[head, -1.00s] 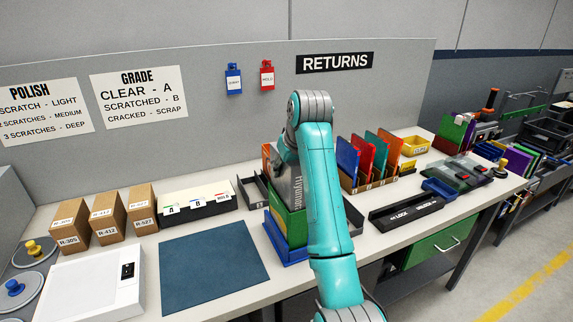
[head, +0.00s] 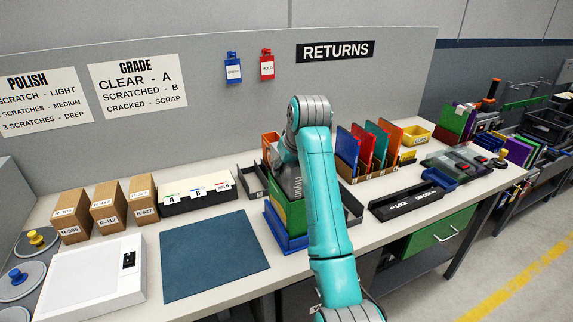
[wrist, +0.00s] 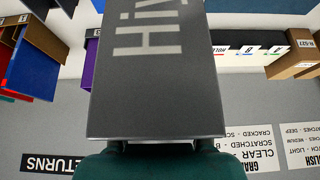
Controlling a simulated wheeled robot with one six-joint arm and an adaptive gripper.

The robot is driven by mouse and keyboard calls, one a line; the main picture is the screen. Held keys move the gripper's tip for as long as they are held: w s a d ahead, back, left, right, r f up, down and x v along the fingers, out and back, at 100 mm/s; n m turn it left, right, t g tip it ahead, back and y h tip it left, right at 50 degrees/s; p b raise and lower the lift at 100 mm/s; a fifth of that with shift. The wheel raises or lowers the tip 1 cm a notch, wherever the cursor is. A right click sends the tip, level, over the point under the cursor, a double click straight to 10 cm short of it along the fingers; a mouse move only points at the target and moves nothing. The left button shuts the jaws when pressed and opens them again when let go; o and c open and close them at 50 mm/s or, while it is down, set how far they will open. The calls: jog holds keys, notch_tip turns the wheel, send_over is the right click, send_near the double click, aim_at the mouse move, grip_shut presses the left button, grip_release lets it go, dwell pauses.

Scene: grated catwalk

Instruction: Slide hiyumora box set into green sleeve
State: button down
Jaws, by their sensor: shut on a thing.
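The grey Hiyumora box set (head: 294,185) stands upright with its lower part inside the green sleeve (head: 288,215); the arm hides part of both. In the wrist view the box set (wrist: 155,80) fills the middle, its white lettering facing the camera. The sleeve sits in a blue holder (head: 291,243). My gripper (head: 285,155) is above the sleeve, shut on the upper part of the box set. Its teal fingers (wrist: 160,160) show at the bottom of the wrist view. How deep the box set sits is hard to tell.
A dark grey tray (head: 252,186) and an orange item (head: 270,147) stand close behind the sleeve. A rack of coloured cases (head: 365,165) is to the right. The blue mat (head: 215,257) to the left is bare.

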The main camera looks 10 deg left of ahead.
jog(key=shift+f, duration=1.35)
jog(key=shift+c, duration=2)
grip_release()
jog(key=o, duration=0.4)
jog(key=shift+r, duration=4)
